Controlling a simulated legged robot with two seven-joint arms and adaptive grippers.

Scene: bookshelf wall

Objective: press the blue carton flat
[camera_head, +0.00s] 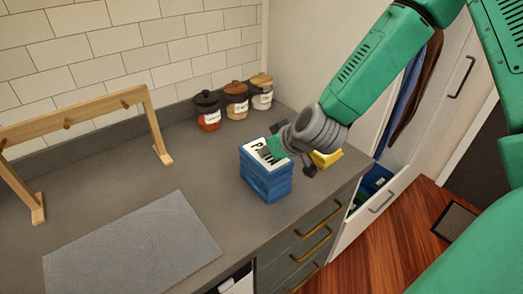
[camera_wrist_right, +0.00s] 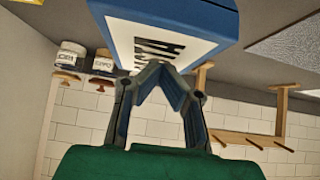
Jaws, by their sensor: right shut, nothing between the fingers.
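The blue carton (camera_head: 266,183) stands upright on the grey counter, with a white label and dark letters on its top. Its sides show horizontal bands. In the right wrist view the carton (camera_wrist_right: 215,18) is close in front of the fingers, with its white label facing them. My right gripper (camera_head: 275,148) is shut and empty, its fingertips at the carton's top face. In the wrist view the fingertips (camera_wrist_right: 160,74) meet in front of the label; I cannot tell whether they press on it. Part of the label is hidden by the gripper. My left gripper is not in view.
Three lidded jars (camera_head: 236,102) stand at the back by the tiled wall. A wooden rack (camera_head: 75,118) is at the left, and a grey mat (camera_head: 130,245) lies in front. A yellow object (camera_head: 326,158) sits right of the carton. An open drawer (camera_head: 362,210) is at right.

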